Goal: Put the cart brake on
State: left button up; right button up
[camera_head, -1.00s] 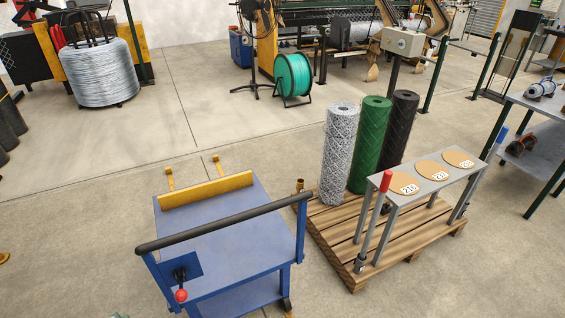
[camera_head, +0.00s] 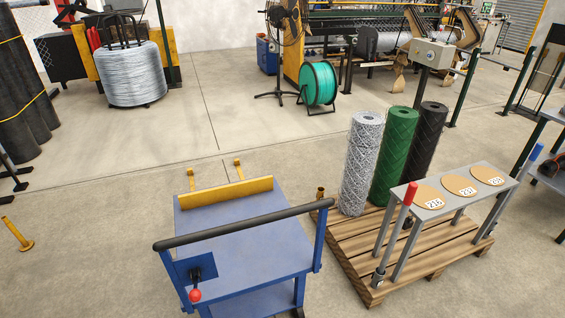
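The blue cart (camera_head: 245,245) stands at the lower middle of the head view. It has a flat blue top, a yellow bar (camera_head: 226,192) along its far edge and a dark push handle (camera_head: 235,230) along its near side. The brake lever (camera_head: 196,285) is on a blue plate at the cart's near left corner. Its red knob (camera_head: 195,295) hangs below a black pivot, so the lever points down. Neither of my grippers is in view.
A wooden pallet (camera_head: 352,262) stands close to the cart's right, with silver (camera_head: 361,165), green (camera_head: 394,158) and black (camera_head: 424,140) mesh rolls and a grey stand (camera_head: 440,207). A yellow floor post (camera_head: 18,235) is at left. Floor beyond the cart is open.

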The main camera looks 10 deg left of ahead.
aim_at(195, 295)
jog(key=u, duration=0.35)
jog(key=j+u, duration=0.15)
jog(key=u, duration=0.2)
jog(key=j+u, duration=0.1)
jog(key=u, duration=0.25)
